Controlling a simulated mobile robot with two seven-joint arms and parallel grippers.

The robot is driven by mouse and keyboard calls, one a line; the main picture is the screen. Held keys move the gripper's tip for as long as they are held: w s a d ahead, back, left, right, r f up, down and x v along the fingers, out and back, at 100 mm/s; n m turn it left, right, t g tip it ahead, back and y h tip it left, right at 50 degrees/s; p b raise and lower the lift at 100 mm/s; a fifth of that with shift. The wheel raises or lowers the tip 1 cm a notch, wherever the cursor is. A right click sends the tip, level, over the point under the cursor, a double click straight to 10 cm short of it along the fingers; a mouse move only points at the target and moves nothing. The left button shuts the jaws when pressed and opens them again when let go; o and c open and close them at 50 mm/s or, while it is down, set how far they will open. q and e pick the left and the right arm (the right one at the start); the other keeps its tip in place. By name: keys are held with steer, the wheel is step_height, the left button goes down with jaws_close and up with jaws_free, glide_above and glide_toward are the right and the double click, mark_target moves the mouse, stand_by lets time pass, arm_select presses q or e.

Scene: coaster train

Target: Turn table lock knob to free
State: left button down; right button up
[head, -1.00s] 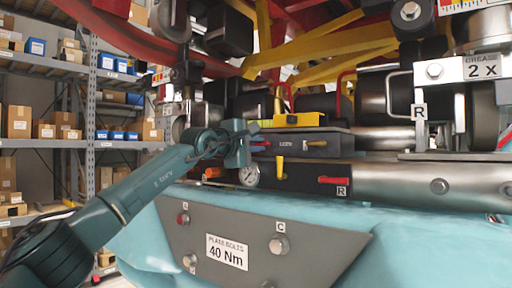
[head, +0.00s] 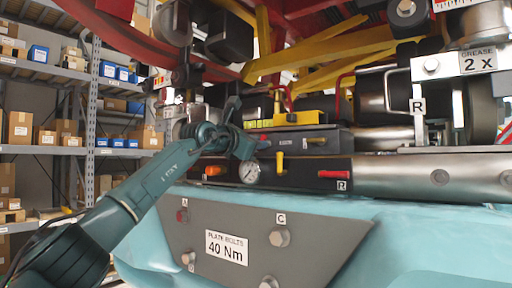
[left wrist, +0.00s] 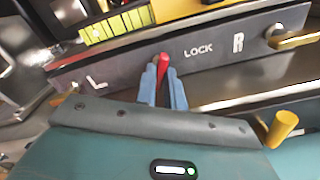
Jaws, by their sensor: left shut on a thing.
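The table lock knob is a red handle (left wrist: 164,64) on a dark panel (left wrist: 110,76) marked L, LOCK and R in the left wrist view. My left gripper (left wrist: 162,84) has its two blue-grey fingers shut around the red knob, left of the LOCK lettering. The fingers hide most of the knob, so its exact setting is unclear. In the head view my left gripper (head: 262,146) reaches the left end of the same panel (head: 295,141), its wrist tilted. My right gripper is in neither view.
A yellow level (head: 297,118) lies above the panel. A pressure gauge (head: 249,172), a yellow handle (head: 281,164) and a red lever (head: 334,180) sit just below. A yellow peg (left wrist: 282,128) is close to the gripper's right side. Shelves (head: 92,120) stand behind left.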

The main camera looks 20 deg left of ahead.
arm_select(q)
steer(key=n+b, duration=0.1)
steer(key=n, duration=0.3)
steer(key=shift+n, duration=0.9)
steer(key=c, duration=1.5)
jaws_free()
